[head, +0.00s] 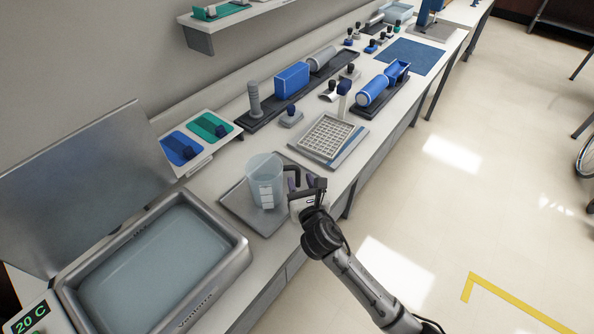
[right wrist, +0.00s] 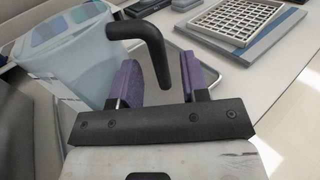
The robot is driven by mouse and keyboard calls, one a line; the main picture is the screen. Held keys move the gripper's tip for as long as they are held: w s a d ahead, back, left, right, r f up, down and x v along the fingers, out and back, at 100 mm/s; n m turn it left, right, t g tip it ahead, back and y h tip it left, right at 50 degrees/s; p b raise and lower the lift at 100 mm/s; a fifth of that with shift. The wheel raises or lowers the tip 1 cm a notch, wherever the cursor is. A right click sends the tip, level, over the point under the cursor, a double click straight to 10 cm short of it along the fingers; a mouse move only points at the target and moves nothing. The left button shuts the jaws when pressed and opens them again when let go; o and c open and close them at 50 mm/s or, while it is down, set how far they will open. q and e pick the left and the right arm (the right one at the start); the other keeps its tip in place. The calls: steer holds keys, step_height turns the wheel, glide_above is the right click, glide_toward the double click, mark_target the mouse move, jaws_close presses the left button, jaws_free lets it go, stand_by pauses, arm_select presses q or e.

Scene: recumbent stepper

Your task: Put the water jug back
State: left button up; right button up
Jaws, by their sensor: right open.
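The water jug (head: 262,180) is clear with a pale blue tint, a white label and a black handle (head: 292,172). It stands upright on a grey metal tray (head: 238,205) on the bench. My right gripper (head: 308,188) is at the handle side of the jug. In the right wrist view the jug (right wrist: 75,55) is at left, and its handle (right wrist: 150,45) hangs down between the two open purple fingers (right wrist: 160,80). A gap shows on each side of the handle. My left gripper is in neither view.
A metal water bath (head: 150,270) with its lid raised is left of the tray. A white grid rack (head: 328,136) stands right of the jug. Blue and green panels (head: 195,142) are behind. Blue rollers and small knobs line the bench further back. The floor at right is mostly open.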

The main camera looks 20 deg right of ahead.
steer(key=s, duration=0.5)
steer(key=s+a+p, duration=0.1)
steer(key=s, duration=0.1)
steer(key=shift+s, duration=0.3)
steer(key=s+d+f+m+g, duration=0.3)
steer(key=s+f+m+g, duration=0.55)
steer(key=s+m, duration=0.6)
steer(key=s+f+m+g+y, duration=0.1)
steer(key=s+f+m+g, duration=0.1)
steer(key=s+m, duration=0.6)
steer(key=s+a+f+m+g+y, duration=0.1)
steer(key=s+f+m+g, duration=0.2)
steer(key=s+m, duration=0.5)
steer(key=shift+s+f+m+g, duration=0.3)
steer(key=shift+f+m, duration=0.2)
steer(key=shift+m, duration=0.55)
